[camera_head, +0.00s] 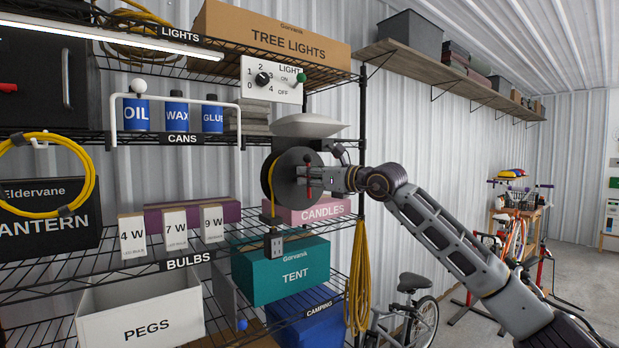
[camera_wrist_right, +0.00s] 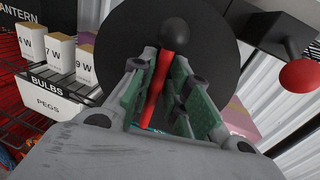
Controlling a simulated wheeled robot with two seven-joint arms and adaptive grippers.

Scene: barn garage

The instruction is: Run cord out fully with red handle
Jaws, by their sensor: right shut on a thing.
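A black cord reel (camera_head: 291,190) is mounted on the shelf rack, with yellow cord (camera_head: 266,170) wound behind its round front plate. The reel's plate (camera_wrist_right: 140,30) fills the top of the wrist view. A red handle (camera_head: 309,167) with a dark ball end stands on the plate. My right gripper (camera_head: 305,177) is shut on this red handle (camera_wrist_right: 161,75), which lies between its green-padded fingers in the wrist view. Cord hangs from the reel down to a dark outlet block (camera_head: 275,243). My left gripper is not in view.
A red ball on a dark lever (camera_wrist_right: 300,73) sits right of the reel plate. The pink CANDLES box (camera_head: 318,213) and teal TENT box (camera_head: 285,275) are below the reel. A yellow cord bundle (camera_head: 358,275) hangs beside the rack post.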

